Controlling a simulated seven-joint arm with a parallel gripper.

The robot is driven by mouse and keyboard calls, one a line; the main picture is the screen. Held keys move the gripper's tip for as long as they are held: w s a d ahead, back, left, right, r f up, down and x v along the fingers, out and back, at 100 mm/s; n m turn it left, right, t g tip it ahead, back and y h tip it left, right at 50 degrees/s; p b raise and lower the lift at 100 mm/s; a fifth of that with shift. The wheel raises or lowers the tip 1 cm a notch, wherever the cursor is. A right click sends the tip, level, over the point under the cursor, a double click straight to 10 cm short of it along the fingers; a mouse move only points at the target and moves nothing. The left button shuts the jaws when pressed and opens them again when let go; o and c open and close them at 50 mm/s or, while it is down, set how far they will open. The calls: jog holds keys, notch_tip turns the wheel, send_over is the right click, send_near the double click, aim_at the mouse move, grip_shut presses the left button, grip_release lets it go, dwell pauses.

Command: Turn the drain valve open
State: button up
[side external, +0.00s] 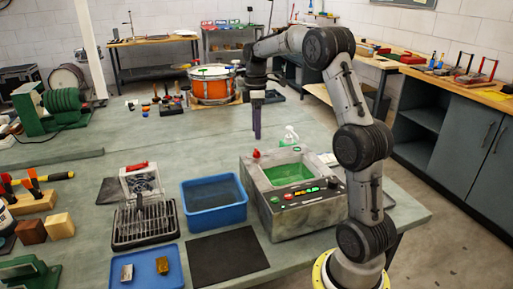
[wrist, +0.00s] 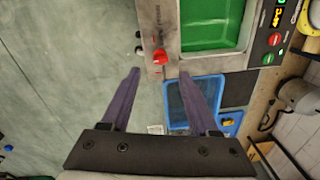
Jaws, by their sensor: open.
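The drain valve is a red knob (side external: 256,154) at the back-left corner of a grey metal tank unit (side external: 256,205). In the wrist view the red valve knob (wrist: 160,58) sits on the unit's side strip, just beyond and between my fingertips. The unit's basin holds green liquid (side external: 289,174), also visible in the wrist view (wrist: 210,25). My gripper (side external: 257,136) points down above the bench near the valve, apart from it. In the wrist view my gripper (wrist: 159,72) has two purple fingers spread wide, with nothing between them.
A blue bin (side external: 185,197) stands left of the unit, with a black mat (side external: 227,257) in front. A clear bottle (side external: 290,134) stands behind the unit. An orange drum (side external: 212,88) is farther back. The bench left of the valve is mostly clear.

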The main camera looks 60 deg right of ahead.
aim_at(256, 149)
jog(key=f, duration=0.7)
jog(key=shift+s+a, duration=0.15)
jog(key=shift+a, duration=0.05)
jog(key=shift+c, duration=0.3)
grip_shut()
